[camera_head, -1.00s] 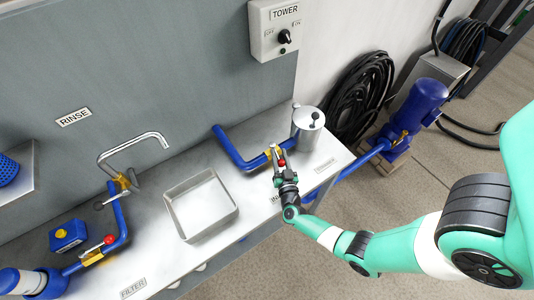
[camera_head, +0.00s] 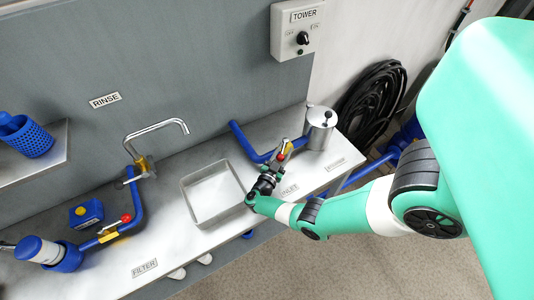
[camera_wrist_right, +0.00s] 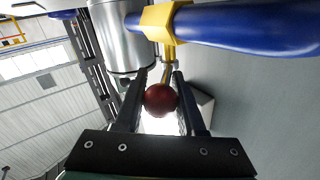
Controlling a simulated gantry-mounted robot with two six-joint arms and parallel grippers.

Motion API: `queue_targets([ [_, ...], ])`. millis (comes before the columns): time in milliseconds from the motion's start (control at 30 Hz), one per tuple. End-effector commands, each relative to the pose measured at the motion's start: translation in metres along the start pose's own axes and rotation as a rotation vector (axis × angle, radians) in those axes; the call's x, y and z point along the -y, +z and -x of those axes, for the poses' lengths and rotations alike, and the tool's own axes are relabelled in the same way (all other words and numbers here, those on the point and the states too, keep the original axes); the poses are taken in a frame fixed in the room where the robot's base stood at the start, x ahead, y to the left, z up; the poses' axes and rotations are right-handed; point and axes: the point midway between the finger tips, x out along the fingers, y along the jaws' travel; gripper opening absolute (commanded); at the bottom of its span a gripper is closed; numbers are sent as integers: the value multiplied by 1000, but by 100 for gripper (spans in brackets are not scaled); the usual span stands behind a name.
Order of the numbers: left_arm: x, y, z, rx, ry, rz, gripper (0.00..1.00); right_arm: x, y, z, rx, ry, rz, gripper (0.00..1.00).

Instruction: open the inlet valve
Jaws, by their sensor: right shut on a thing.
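The inlet valve has a yellow body on a blue pipe (camera_head: 246,143), beside a steel canister (camera_head: 320,128) and behind the INLET label (camera_head: 289,190). In the right wrist view the yellow valve body (camera_wrist_right: 162,22) carries a short metal lever that ends in a dark red ball knob (camera_wrist_right: 161,100). My right gripper (camera_head: 284,152) is shut on this knob, with one finger on each side of it. In the head view the gripper hides much of the valve, so the lever's exact angle is hard to tell. My left gripper is not in view.
A square steel basin (camera_head: 214,194) lies left of my right gripper. Further left are a tap (camera_head: 158,133), a second valve with a red handle (camera_head: 126,219) near the FILTER label (camera_head: 144,268), and a blue container (camera_head: 86,213). The TOWER switch box (camera_head: 298,30) hangs on the wall.

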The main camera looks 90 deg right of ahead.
Motion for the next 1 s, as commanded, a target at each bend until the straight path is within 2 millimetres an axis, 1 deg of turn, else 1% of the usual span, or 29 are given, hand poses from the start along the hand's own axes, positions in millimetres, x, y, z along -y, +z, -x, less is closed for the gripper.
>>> queue_targets([
  [33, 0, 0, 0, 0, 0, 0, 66, -3, 0, -1, 0, 11, 2, 0],
  [333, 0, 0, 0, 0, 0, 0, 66, -3, 0, -1, -1, 13, 1, 0],
  [367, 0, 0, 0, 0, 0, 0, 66, -3, 0, -1, -1, 13, 1, 40],
  [500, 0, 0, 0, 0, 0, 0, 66, -3, 0, -1, -1, 11, 1, 66],
  [533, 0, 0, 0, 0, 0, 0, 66, -2, 0, -1, -1, 10, 1, 68],
  [833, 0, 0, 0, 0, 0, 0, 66, -1, 0, 1, -1, 6, 0, 68],
  [933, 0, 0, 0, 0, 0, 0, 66, 0, 0, 10, -1, 3, -1, 68],
  [1000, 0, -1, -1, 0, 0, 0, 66, 0, 0, 23, 0, 1, 0, 68],
])
